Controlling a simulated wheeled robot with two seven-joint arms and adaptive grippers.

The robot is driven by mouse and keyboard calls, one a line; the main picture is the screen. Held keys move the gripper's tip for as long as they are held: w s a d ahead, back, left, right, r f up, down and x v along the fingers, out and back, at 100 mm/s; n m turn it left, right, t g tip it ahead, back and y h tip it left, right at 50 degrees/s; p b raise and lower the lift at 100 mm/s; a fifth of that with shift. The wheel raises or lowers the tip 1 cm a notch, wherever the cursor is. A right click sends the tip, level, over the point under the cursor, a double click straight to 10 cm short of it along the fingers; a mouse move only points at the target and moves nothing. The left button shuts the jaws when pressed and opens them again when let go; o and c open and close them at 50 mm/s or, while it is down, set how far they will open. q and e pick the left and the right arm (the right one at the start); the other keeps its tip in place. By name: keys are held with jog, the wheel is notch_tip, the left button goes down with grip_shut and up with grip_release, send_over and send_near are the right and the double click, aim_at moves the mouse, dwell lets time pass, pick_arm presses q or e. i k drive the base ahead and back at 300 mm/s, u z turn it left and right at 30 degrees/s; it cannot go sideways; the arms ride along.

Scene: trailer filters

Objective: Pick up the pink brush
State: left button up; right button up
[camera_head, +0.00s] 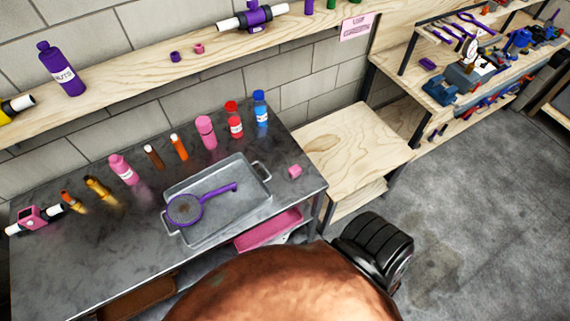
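I cannot make out a pink brush for certain. Pink things on the grey metal workbench (60,270) are a pink bottle (206,133) at the back, another pink bottle (123,169) left of the tray, a small pink block (294,171) near the right end, and a pink fitting with white pipe ends (40,216) at the far left. A pink bin (268,229) sits below the front edge. Neither of my grippers is in view.
A metal tray (247,174) holds a purple-handled strainer (186,209). Red (235,120) and blue bottles (261,108) stand behind it. A wooden shelf (120,85) runs above. A black tire (372,250) lies right. A large brown rounded shape (280,290) blocks the bottom.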

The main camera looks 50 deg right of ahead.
aim_at(294, 171)
jog(key=i, duration=0.25)
jog(key=z, duration=1)
